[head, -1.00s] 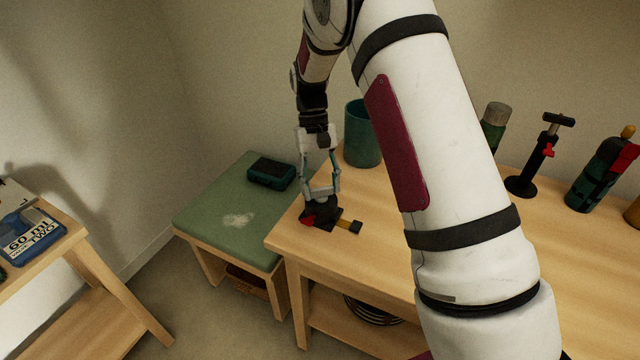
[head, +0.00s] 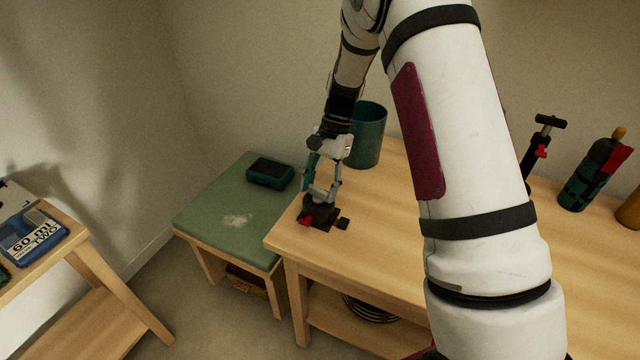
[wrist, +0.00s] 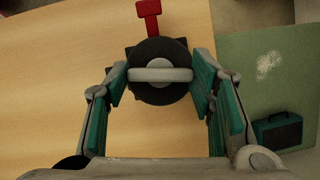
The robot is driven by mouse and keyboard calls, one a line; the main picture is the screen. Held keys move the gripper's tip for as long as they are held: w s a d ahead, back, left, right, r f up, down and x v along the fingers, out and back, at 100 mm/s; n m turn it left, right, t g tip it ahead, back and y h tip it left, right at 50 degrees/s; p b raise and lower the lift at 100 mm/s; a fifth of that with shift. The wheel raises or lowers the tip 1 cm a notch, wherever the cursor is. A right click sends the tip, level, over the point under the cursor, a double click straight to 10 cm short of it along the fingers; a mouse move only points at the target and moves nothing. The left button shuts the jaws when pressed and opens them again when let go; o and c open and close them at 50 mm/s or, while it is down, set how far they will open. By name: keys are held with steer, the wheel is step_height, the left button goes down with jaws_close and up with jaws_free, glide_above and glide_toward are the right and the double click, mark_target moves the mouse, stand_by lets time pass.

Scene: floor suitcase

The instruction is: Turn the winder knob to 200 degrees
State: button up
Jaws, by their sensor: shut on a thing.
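The winder knob (wrist: 160,94) is a black disc with a pale raised bar (wrist: 160,75) across it, seen from above in the wrist view. A red tab (wrist: 149,18) sticks out beyond its far side. In the head view, the black winder base (head: 318,217) sits near the front left corner of the wooden table, with the red tab (head: 306,221) at its left. My gripper (head: 321,196) points down over it and is shut on the knob, with its teal pads on either side. The fingers partly cover the knob in the head view.
A teal cup (head: 367,135) stands behind on the table (head: 400,240). A green padded stool (head: 225,205) with a dark teal box (head: 269,173) is at the left. Bottles and a black stand (head: 535,155) are at the right. The table front is clear.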

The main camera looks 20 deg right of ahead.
steer(key=shift+m+t+y, duration=0.3)
steer(key=shift+m, duration=0.6)
steer(key=o, duration=1.2)
steer(key=shift+c, duration=0.2)
steer(key=v, duration=1.2)
steer(key=shift+s, duration=0.1)
